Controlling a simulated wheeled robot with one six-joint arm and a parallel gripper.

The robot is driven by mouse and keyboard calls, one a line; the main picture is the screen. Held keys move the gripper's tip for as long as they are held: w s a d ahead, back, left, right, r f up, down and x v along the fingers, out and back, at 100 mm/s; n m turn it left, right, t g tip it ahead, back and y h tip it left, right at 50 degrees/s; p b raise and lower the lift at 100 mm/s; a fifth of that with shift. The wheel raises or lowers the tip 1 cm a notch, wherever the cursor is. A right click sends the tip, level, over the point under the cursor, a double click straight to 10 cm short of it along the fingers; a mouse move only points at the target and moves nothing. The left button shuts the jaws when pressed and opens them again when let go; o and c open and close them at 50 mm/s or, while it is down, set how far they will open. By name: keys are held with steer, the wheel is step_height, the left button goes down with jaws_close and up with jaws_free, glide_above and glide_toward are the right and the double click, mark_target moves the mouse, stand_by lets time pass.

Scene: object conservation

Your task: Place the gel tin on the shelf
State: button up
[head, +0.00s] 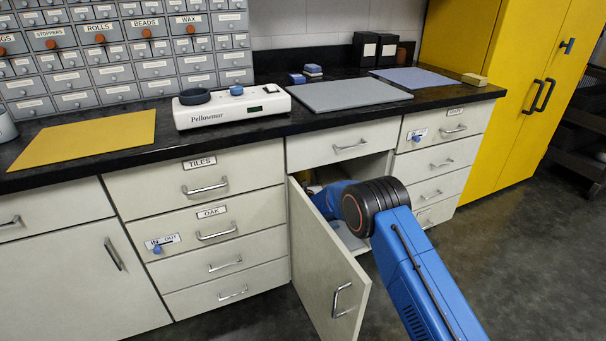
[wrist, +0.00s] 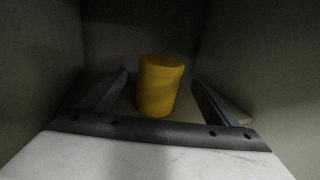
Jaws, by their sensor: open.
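A yellow cylindrical tin (wrist: 160,88) stands upright inside the cupboard in the wrist view; no label can be read, so I cannot tell whether it is the gel tin. My gripper (wrist: 158,78) is open, with one finger on each side of the tin and a visible gap to each. A small yellow patch (head: 314,188) shows inside the open cupboard in the head view, possibly the same tin. I cannot make out a separate shelf with certainty.
The cupboard door (head: 327,265) stands open, left of my arm. Cupboard walls (wrist: 40,60) are close on both sides. Drawers flank the opening. The black counter above holds a white scale (head: 232,107), a grey mat (head: 348,95) and a yellow mat (head: 85,137).

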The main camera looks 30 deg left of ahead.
steer(key=shift+v, duration=1.65)
